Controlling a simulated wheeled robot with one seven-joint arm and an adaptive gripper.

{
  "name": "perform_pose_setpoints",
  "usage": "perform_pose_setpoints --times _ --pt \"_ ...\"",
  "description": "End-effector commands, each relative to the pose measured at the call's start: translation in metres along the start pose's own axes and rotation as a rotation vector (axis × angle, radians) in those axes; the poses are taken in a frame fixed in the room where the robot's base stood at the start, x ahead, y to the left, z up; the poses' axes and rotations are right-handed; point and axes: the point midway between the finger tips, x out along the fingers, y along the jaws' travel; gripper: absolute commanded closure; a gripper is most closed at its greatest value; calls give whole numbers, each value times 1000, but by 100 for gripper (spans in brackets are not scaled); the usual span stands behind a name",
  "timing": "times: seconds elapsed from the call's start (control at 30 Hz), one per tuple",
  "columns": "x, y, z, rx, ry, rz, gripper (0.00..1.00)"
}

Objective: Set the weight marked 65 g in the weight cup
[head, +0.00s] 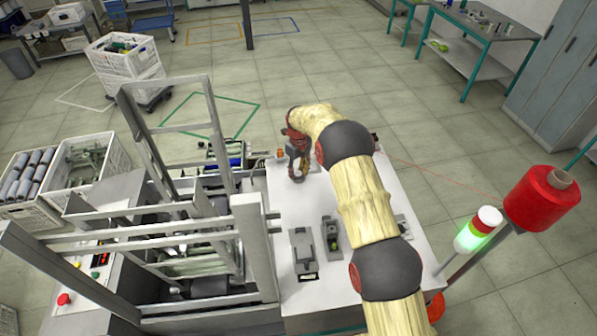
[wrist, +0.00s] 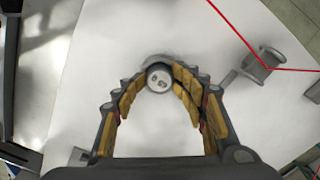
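In the wrist view a small round grey metal weight (wrist: 158,79) sits between the fingertips of my gripper (wrist: 160,84). Dark marks show on its pale top, too small to read, so I cannot tell whether it is the 65 g one. The yellow pads meet it from both sides, and the gripper looks shut on it. A grey curved shape lies just beyond it; I cannot tell what that is. In the head view my gripper (head: 298,168) is low over the far left part of the white table; the weight is hidden there. I cannot make out the weight cup.
A grey spool-shaped guide (wrist: 262,66) with red thread stands right of my gripper. A metal frame (head: 255,240) rises at left; a red bobbin (head: 540,200) stands at right.

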Motion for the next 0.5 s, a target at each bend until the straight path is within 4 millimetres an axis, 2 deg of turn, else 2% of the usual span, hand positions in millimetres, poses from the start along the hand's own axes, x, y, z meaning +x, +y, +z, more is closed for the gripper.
perform_pose_setpoints --times 0.03,0.13,0.5 --pt "16 5 -9 0 23 13 60" --pt "16 6 -9 0 24 14 54" --pt "14 5 -9 0 23 14 54"
